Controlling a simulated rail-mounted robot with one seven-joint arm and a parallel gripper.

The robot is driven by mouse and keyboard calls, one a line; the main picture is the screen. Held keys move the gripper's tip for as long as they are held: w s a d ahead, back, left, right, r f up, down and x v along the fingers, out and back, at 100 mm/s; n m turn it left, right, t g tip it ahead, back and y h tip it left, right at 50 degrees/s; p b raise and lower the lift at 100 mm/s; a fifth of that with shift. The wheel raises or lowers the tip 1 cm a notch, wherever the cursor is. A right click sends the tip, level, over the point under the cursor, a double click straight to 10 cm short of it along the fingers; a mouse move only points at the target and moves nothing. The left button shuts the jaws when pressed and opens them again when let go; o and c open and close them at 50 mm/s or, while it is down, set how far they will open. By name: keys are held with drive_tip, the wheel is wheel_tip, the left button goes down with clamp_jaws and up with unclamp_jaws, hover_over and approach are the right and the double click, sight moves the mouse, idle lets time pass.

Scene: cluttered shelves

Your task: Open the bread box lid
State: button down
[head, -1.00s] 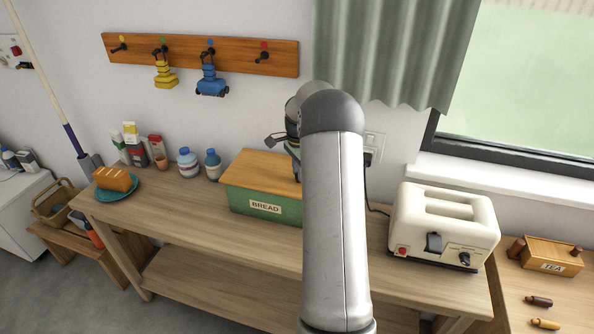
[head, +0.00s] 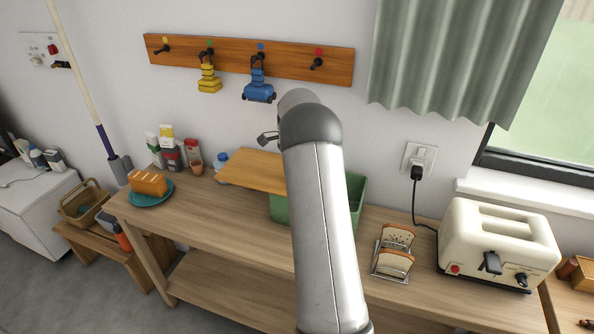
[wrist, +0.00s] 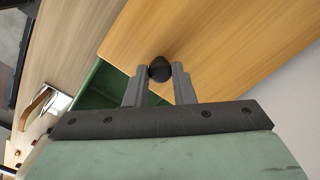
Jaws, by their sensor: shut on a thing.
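The green bread box (head: 356,192) stands on the wooden bench, partly hidden behind my arm. Its wooden lid (head: 250,172) is shifted left, off the box's right part, which stands open. In the wrist view, my gripper (wrist: 160,72) is shut on the black knob (wrist: 159,67) of the lid, which also shows there (wrist: 225,45). The green box wall and dark interior (wrist: 103,88) show beside the lid's edge. My gripper is mostly hidden behind my arm in the head view.
A bottle (head: 221,160) stands close behind the lid's left end. A bread plate (head: 150,198) is further left. A toast rack (head: 393,254) and a cream toaster (head: 500,245) stand right of the box. A peg rail (head: 250,59) hangs above. The bench front is clear.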

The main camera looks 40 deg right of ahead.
drive_tip(key=c, duration=1.2)
unclamp_jaws()
drive_tip(key=shift+r, duration=0.1)
wheel_tip(320, 180, up, 17)
drive_tip(key=b, duration=0.1)
drive_tip(key=shift+r, duration=0.15)
drive_tip(key=s+a+n, duration=0.5)
drive_tip(key=s+a, duration=0.1)
drive_tip(key=a, duration=0.4)
drive_tip(key=s+a+n, duration=0.5)
drive_tip(key=s+a, duration=0.2)
drive_tip(key=a, duration=0.3)
drive_tip(key=s+a+f+n, duration=0.5)
drive_tip(key=s, duration=0.5)
drive_tip(key=s+a+f+n, duration=0.5)
drive_tip(key=s+a, duration=0.1)
drive_tip(key=s, duration=0.5)
drive_tip(key=shift+f+t, duration=0.15)
drive_tip(key=shift+t, duration=0.25)
